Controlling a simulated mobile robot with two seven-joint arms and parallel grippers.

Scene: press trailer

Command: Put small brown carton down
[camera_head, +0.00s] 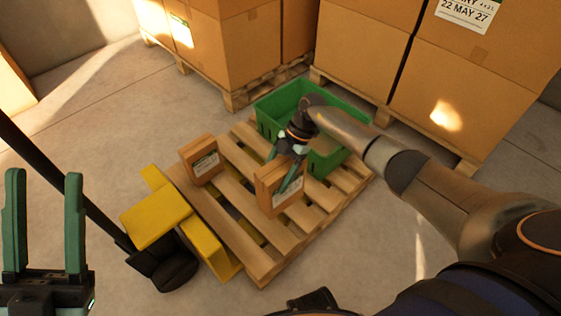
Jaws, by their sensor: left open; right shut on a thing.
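A small brown carton (279,187) with a white label is in my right gripper (288,178). The gripper's green fingers are shut on it, and it is over the middle of the wooden pallet (244,258). I cannot tell whether its underside touches the slats. A second small brown carton (201,160), also labelled, stands upright on the pallet to the left, apart from the held one. My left gripper (44,225) is open and empty at the lower left, away from the pallet.
A green crate (334,158) stands on the pallet's far side, partly hidden by my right arm. A yellow pallet jack (158,221) with a dark handle is at the pallet's left. Large cartons on pallets (232,45) line the back. Bare floor (110,130) lies at left.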

